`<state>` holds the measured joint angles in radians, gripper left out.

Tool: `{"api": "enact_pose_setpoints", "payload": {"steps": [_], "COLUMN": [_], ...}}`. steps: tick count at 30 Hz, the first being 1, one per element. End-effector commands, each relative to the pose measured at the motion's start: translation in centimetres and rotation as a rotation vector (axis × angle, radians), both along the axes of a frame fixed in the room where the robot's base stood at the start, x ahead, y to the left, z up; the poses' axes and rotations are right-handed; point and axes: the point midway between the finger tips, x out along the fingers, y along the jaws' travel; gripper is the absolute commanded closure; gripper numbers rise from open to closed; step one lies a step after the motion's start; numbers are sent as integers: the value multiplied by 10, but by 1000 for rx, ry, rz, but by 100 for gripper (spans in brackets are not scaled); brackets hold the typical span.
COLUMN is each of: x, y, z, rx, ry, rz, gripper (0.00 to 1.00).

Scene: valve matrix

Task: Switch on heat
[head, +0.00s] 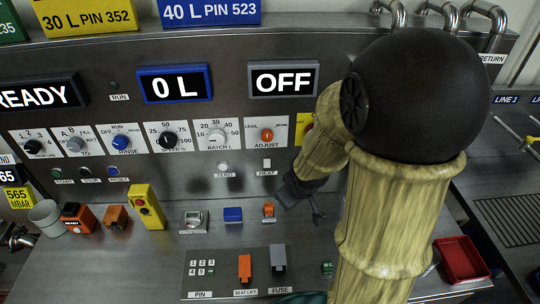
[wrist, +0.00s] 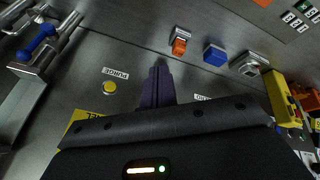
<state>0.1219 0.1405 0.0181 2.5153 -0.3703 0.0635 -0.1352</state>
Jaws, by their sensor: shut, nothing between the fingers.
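The HEAT switch (head: 267,163) is a small pale rocker above the HEAT label on the upright steel panel in the head view. A black display (head: 283,79) higher on the panel reads OFF. My gripper (head: 285,193) is a dark shape low in front of the panel, just right of and below the HEAT label. In the wrist view its fingers (wrist: 158,72) are together, with nothing between them. A partly covered label shows right of the fingers there; the HEAT switch itself is hidden behind my gripper body. I see no contact with the switch.
An orange-topped switch (head: 268,210), a blue button (head: 233,214) and a yellow button box (head: 147,205) stand on the ledge below. A knob marked ADJUST (head: 267,135) sits above HEAT. A yellow PURGE button (wrist: 110,88) is left of my fingers in the wrist view.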

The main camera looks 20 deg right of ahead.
Motion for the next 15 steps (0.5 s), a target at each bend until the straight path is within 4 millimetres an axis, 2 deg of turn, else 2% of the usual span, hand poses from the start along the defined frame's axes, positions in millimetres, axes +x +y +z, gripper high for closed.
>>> {"api": "enact_pose_setpoints", "payload": {"steps": [1,6,12,15], "x": [9,38,59,63], "y": [-5,-12,-12,-8], "z": [12,28,42,46], "rx": [-21,-76,-95,-88], "ry": [-20,-103,-193,-230], "rz": [61,294,570,689], "gripper": [100,100,100,100]}}
